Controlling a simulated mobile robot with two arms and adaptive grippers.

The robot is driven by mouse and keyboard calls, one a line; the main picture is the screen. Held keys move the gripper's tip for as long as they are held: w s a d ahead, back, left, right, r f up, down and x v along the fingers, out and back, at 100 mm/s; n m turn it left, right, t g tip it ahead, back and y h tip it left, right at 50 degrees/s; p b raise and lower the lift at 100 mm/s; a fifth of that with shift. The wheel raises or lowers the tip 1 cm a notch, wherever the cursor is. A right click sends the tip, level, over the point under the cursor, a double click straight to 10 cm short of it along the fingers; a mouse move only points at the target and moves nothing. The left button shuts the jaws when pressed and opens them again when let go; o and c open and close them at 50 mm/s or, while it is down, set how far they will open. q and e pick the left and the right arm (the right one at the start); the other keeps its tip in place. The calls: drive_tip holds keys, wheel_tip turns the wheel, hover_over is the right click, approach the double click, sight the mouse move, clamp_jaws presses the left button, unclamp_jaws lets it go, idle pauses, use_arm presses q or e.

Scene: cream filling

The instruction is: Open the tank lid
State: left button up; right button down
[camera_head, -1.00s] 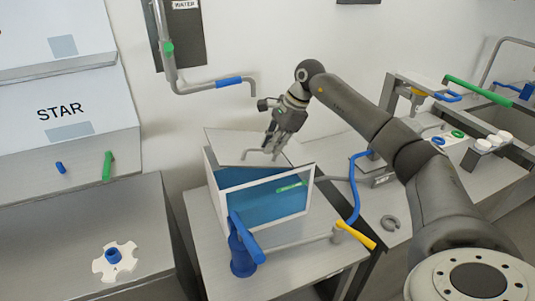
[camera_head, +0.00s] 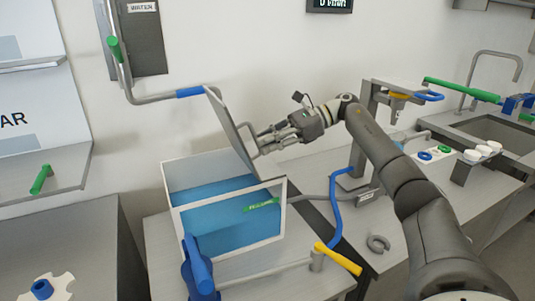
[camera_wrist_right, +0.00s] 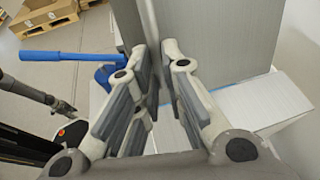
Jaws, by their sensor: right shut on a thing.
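The tank (camera_head: 230,228) is a white-framed box with blue contents, standing on the grey table. Its grey lid (camera_head: 232,130) is swung up, steeply tilted along the tank's right side, so the tank's top is open. My right gripper (camera_head: 268,138) is beside the lid's right face, shut on the lid's handle (camera_head: 262,152). In the right wrist view the lid (camera_wrist_right: 220,40) stands as a grey panel beyond the fingers, and the grip itself is partly hidden. What looks like my left gripper (camera_wrist_right: 64,107) shows small at the left there; its jaws are unclear.
A pipe with a blue end (camera_head: 190,92) is close to the lid's top edge. A blue-handled part (camera_head: 198,265) stands before the tank, and a yellow-handled valve (camera_head: 338,258) is at the front right. A blue hose (camera_head: 335,215) runs right of the tank.

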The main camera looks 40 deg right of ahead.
drive_tip(key=shift+s+d+f+t+y+b, duration=0.1)
drive_tip(key=shift+d+f+t+y+b, duration=0.1)
drive_tip(key=shift+d+t+y+b, duration=0.35)
use_arm(q)
drive_tip(key=f, duration=0.1)
drive_tip(key=a+f, duration=0.1)
drive_tip(key=shift+f+b, duration=0.35)
drive_tip(key=shift+b, duration=0.05)
use_arm(e)
drive_tip(key=shift+d+g+y, duration=0.15)
drive_tip(key=shift+g+y, duration=0.1)
drive_tip(key=shift+r, duration=0.1)
use_arm(q)
drive_tip(key=shift+d, duration=0.1)
use_arm(e)
drive_tip(key=c, duration=1.5)
unclamp_jaws()
drive_tip(key=shift+s, duration=0.1)
use_arm(q)
drive_tip(key=shift+d, duration=0.15)
drive_tip(key=shift+s, duration=0.1)
use_arm(e)
drive_tip(key=shift+v, duration=3.75)
